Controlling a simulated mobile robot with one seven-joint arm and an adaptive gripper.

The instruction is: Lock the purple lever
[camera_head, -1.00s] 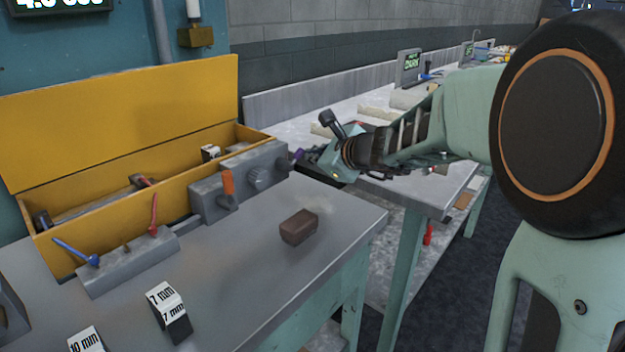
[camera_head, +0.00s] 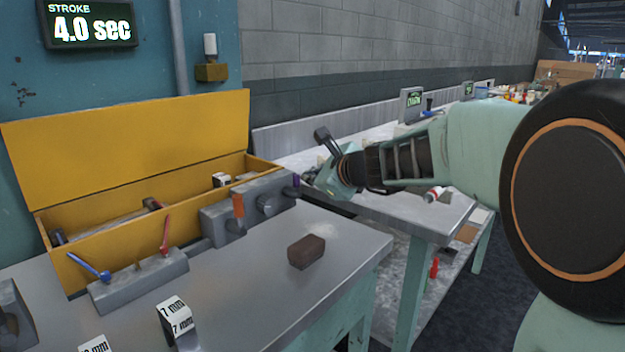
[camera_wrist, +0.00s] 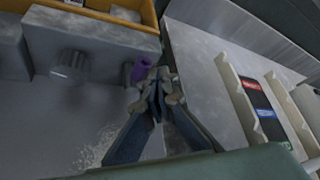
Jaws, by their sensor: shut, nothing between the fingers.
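The purple lever (camera_head: 296,181) is at the right end of the grey block (camera_head: 220,222), pointing up. In the wrist view the purple lever (camera_wrist: 142,68) is just beyond and left of my fingertips. My gripper (camera_wrist: 158,84) is shut with nothing between its fingers. Its tips are beside the lever; I cannot tell if they touch it. In the head view my gripper (camera_head: 310,178) is right of the lever, over the table's right end. The lever's base is partly hidden by the fingers.
The block also carries an orange lever (camera_head: 238,207) and a round knob (camera_head: 268,204). A yellow box (camera_head: 130,230) stands open behind it. Blue (camera_head: 90,265) and red (camera_head: 165,235) levers sit on a lower block. A brown block (camera_head: 306,252) lies on the bench.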

